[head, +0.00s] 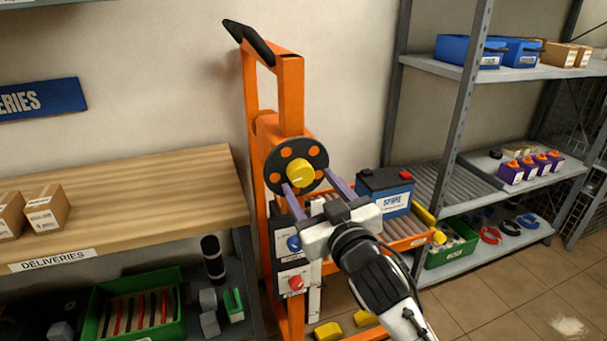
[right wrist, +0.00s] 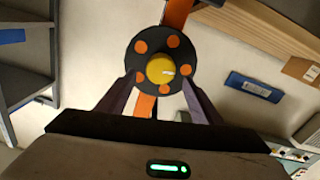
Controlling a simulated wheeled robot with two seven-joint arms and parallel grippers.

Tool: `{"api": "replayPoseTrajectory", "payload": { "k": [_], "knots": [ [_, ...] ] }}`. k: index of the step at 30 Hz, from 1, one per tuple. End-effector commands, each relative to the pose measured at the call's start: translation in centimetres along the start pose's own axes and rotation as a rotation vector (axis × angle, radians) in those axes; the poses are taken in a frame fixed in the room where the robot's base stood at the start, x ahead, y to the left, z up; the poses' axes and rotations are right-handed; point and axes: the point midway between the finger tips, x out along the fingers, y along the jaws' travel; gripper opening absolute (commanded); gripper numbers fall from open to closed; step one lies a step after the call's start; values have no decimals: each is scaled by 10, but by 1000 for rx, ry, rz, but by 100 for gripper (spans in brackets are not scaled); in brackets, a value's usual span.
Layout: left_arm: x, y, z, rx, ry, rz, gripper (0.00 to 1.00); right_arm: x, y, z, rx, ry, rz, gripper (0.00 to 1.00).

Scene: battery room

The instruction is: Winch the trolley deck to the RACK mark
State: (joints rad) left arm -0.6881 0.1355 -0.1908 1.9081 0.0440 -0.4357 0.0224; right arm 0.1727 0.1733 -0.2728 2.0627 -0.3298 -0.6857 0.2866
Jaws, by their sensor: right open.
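The orange trolley (head: 288,95) stands upright against the wall, between the wooden bench and the shelf rack. Its winch wheel is a black disc with orange dots (head: 285,153) and a yellow knob (head: 300,173) at its centre. The trolley deck (head: 403,240) has rollers and carries a dark battery with a blue label (head: 385,192). My right gripper (head: 315,190) is open, its two purple fingers on either side of the knob in the picture. In the right wrist view the yellow knob (right wrist: 160,69) lies ahead between the fingertips; contact cannot be told. My left gripper is not in view.
The rack's roller shelf (head: 432,180) is to the right of the deck. A wooden deliveries bench (head: 150,200) stands left, with cardboard boxes (head: 46,208). A panel with blue and red knobs (head: 294,262) sits below the wheel. A green bin (head: 452,246) is low on the rack.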

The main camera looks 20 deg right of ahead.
Motion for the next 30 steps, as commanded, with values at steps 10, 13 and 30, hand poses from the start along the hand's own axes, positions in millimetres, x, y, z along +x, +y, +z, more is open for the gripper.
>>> {"api": "replayPoseTrajectory", "payload": {
  "k": [10, 13, 30],
  "knots": [
    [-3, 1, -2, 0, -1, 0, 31, 44, 0, 0, 1, -1, 0, 60],
    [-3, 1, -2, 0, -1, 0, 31, 47, 0, 1, 1, -1, 0, 60],
    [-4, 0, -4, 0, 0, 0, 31, 47, 0, 0, 16, -1, -1, 19]
  ]
}}
